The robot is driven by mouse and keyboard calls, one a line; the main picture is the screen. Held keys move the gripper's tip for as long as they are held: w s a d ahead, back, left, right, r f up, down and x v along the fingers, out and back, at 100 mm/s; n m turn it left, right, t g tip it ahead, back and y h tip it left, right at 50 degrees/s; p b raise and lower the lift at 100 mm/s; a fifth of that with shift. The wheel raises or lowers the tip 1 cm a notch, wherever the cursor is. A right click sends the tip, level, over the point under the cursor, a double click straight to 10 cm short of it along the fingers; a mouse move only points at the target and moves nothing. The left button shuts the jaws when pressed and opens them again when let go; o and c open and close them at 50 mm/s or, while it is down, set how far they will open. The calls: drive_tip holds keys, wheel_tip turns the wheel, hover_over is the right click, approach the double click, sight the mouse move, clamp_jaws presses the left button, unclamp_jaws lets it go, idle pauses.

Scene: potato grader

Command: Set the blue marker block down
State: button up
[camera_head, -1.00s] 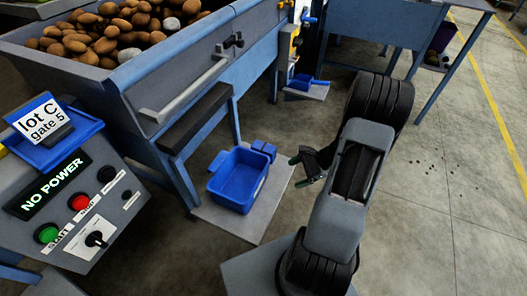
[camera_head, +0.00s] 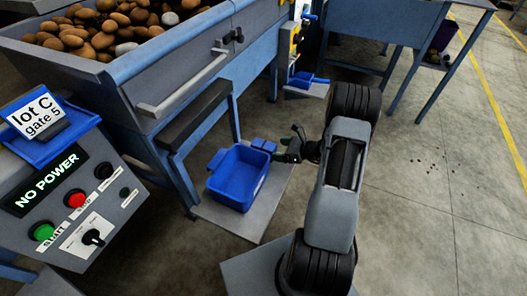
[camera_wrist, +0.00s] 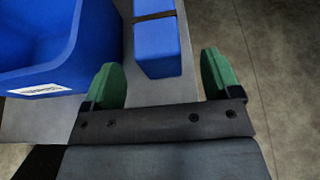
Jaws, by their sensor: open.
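The blue marker block (camera_head: 264,146) rests on a grey floor plate, beside the far right corner of a blue bin (camera_head: 238,180). It also shows in the wrist view (camera_wrist: 158,48), with a dark band across it. My gripper (camera_head: 288,144) is just to the right of the block in the head view. In the wrist view my gripper (camera_wrist: 164,75) is open, its green fingertips apart. The block lies ahead of the gap between them, and I see no contact. The bin (camera_wrist: 38,75) fills the left of the wrist view.
The grey plate (camera_head: 240,222) lies at the foot of the grader hopper (camera_head: 190,75), which holds potatoes. A control panel (camera_head: 75,205) reads NO POWER; a card (camera_head: 38,112) above it reads "lot C gate 5". Open concrete floor (camera_head: 430,210) is to the right.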

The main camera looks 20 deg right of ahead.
sight(275, 150)
drive_tip(key=b+x, duration=0.1)
drive_tip(key=x, duration=0.3)
drive_tip(key=shift+a+f, duration=0.15)
drive_tip(key=shift+f, duration=0.1)
drive_tip(key=shift+w+a+f, duration=0.2)
drive_tip(key=shift+w+a, duration=0.2)
drive_tip(key=shift+w, duration=0.05)
